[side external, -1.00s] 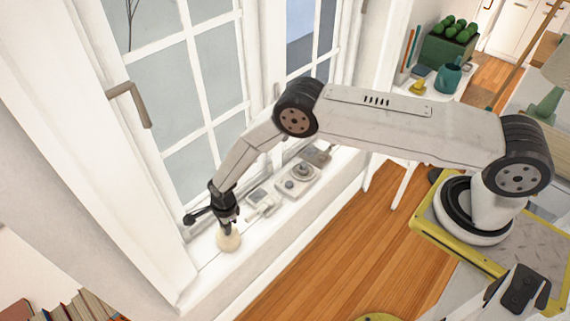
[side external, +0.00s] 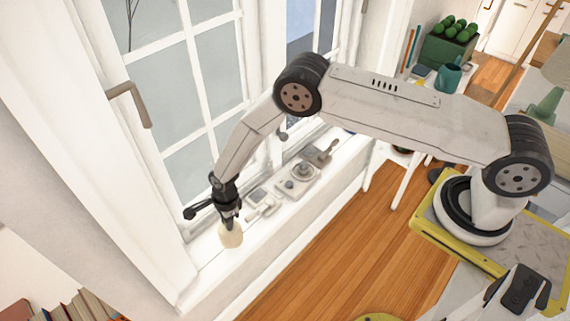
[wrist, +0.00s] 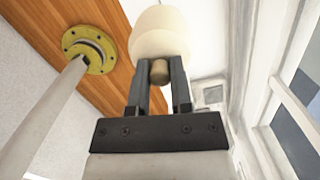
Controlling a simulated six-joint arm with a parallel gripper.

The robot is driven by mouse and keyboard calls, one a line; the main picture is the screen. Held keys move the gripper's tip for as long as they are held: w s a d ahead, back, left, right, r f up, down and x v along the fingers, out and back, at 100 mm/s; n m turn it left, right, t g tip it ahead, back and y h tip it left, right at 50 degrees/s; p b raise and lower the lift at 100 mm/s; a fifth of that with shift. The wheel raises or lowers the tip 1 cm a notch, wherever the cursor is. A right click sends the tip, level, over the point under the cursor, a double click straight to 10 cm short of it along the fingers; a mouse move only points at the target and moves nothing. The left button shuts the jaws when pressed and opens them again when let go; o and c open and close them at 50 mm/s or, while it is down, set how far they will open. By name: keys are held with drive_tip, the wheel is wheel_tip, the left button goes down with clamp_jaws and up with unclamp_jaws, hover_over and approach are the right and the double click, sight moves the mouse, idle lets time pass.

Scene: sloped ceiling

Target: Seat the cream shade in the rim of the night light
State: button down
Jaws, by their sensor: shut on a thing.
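The cream shade (side external: 231,237) is a pale rounded dome at the near end of the white windowsill. My gripper (side external: 229,214) points down at it from above. In the wrist view my gripper (wrist: 159,72) is shut on the shade's small tan knob, with the cream shade (wrist: 160,35) beyond the fingertips. Whether the shade touches the sill is hard to tell. Further along the sill is a pale grey unit with a round raised part, which looks like the night light (side external: 298,182); its rim is too small to make out.
Small grey items (side external: 262,199) lie on the sill between the shade and the round-topped unit. A grey-brown item (side external: 322,152) stands beyond it. The window frame and its handle (side external: 130,103) border the sill closely. The wooden floor (side external: 330,240) is open.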

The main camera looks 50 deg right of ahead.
drive_tip(key=s+d+r, duration=0.4)
drive_tip(key=s+r, duration=0.5)
drive_tip(key=s, duration=0.3)
drive_tip(key=shift+s, duration=0.15)
drive_tip(key=shift+d, duration=0.1)
idle(0.6)
drive_tip(key=d+r+n, duration=0.1)
drive_tip(key=d, duration=1.2)
drive_tip(key=d+r, duration=0.2)
drive_tip(key=d, duration=1.2)
drive_tip(key=shift+d+r+n, duration=0.2)
drive_tip(key=shift+r+n, duration=0.1)
drive_tip(key=shift+n, duration=0.1)
